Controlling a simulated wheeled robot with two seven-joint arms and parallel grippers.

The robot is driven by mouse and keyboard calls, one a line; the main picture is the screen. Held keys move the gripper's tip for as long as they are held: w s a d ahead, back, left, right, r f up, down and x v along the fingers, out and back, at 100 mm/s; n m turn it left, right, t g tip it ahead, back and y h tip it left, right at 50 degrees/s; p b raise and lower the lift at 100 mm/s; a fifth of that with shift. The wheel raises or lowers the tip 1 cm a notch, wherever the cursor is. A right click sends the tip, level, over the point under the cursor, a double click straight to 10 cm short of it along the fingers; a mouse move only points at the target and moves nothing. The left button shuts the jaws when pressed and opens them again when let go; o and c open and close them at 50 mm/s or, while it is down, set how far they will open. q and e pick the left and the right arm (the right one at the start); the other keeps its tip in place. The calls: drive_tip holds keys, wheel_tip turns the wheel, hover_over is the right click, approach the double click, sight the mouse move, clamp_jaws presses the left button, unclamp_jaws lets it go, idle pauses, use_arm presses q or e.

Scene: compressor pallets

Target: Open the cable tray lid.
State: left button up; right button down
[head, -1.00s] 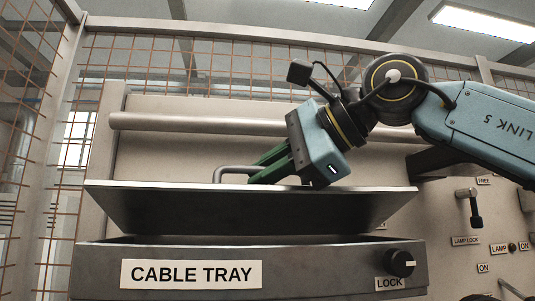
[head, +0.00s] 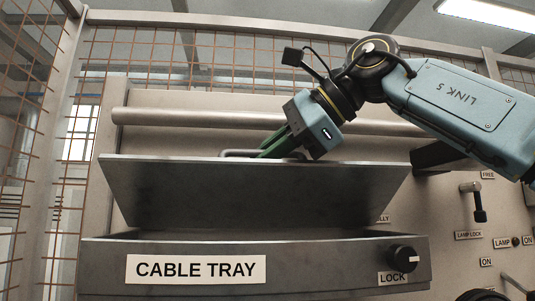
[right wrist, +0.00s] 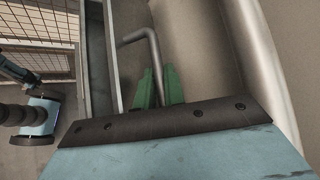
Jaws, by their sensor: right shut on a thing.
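The cable tray (head: 330,277) is a dark grey box with a "CABLE TRAY" label on its front. Its lid (head: 250,192) is raised and tilted up at a steep angle, with a dark gap between its lower edge and the tray. A bent metal handle (head: 232,153) sits on the lid's far side near the top edge. My right gripper (head: 268,152) has green fingers shut on this handle. In the right wrist view the handle (right wrist: 135,37) runs down to the green fingers (right wrist: 158,90). The left gripper is not in the head view.
A lock knob (head: 402,259) is at the tray's right front. A horizontal pipe (head: 200,118) runs across the panel behind the lid. A lamp lock lever (head: 477,203) and labelled switches are on the right panel. Wire mesh fencing (head: 190,60) stands behind and at left.

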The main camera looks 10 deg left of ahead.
drive_tip(key=c, duration=1.8)
unclamp_jaws()
drive_tip(key=shift+o, duration=0.2)
drive_tip(key=v, duration=1.3)
drive_tip(key=shift+d, duration=0.2)
drive_tip(key=shift+r, duration=0.1)
